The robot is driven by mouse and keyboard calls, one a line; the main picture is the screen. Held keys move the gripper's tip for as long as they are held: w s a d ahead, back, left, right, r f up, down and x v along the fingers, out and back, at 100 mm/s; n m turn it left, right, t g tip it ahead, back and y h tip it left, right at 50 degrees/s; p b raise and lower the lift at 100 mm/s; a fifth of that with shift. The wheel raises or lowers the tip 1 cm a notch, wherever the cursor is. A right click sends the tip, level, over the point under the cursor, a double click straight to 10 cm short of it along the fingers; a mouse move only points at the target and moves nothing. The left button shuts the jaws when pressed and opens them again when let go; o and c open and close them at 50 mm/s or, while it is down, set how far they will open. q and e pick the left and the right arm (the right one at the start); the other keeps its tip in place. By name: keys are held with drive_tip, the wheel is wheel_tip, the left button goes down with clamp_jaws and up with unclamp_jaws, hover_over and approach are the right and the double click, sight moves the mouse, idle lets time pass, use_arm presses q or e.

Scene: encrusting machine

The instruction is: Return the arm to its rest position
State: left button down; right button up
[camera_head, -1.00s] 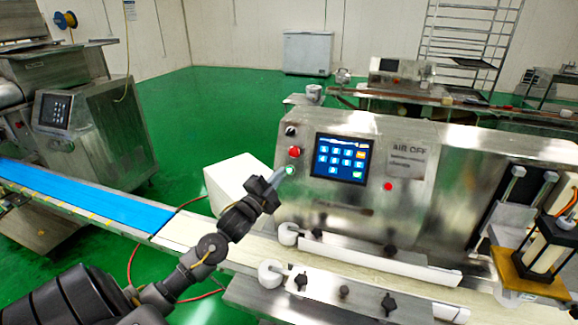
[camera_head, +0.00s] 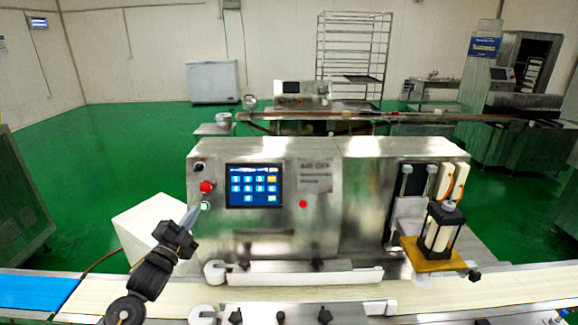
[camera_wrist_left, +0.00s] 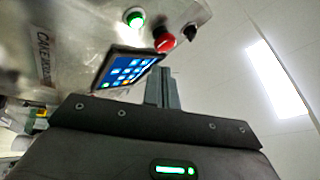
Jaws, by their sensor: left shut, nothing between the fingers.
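My left gripper (camera_head: 196,212) is shut and empty, its arm coming in from the lower left in the head view. Its fingertips are in front of the encrusting machine's panel (camera_head: 330,225), close beside the green-lit button (camera_head: 205,206). I cannot tell whether they touch it. The red knob (camera_head: 206,187) is just above, and the lit touchscreen (camera_head: 254,186) is to the right. In the left wrist view the closed fingers (camera_wrist_left: 163,85) point toward the panel, with the green button (camera_wrist_left: 134,17), red knob (camera_wrist_left: 164,40) and touchscreen (camera_wrist_left: 127,70) beyond. My right gripper is not seen.
A white box (camera_head: 150,225) stands left of the machine, close behind my left arm. A conveyor belt (camera_head: 95,295) runs along the front, with white guide rails (camera_head: 300,276) before the machine. Open green floor (camera_head: 110,140) lies to the back left.

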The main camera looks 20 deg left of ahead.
use_arm(q)
drive_tip(key=s+d+f+n+g, duration=0.3)
drive_tip(key=s+d+f+g, duration=0.25)
drive_tip(key=f, duration=0.35)
drive_tip(key=s+d+f+n+g, duration=0.4)
drive_tip(key=s+d+f, duration=0.25)
drive_tip(key=f, duration=0.35)
drive_tip(key=s+d+f+n+g, duration=0.1)
drive_tip(key=s+d+f+g, duration=0.15)
drive_tip(key=s, duration=0.45)
drive_tip(key=s+d+f+n+g, duration=0.2)
drive_tip(key=s+d+g, duration=0.15)
drive_tip(key=s, duration=0.35)
drive_tip(key=s+d+f+n+g, duration=0.1)
drive_tip(key=s+d+f+g, duration=0.15)
drive_tip(key=s, duration=0.45)
wheel_tip(320, 180, down, 25)
drive_tip(key=g+b, duration=0.1)
drive_tip(key=s+a+f+g+b, duration=0.1)
drive_tip(key=s+a+f, duration=0.1)
drive_tip(key=s+f, duration=1.5)
drive_tip(key=shift+s+a+f, duration=0.25)
drive_tip(key=shift+s+f, duration=0.15)
drive_tip(key=shift+f, duration=0.2)
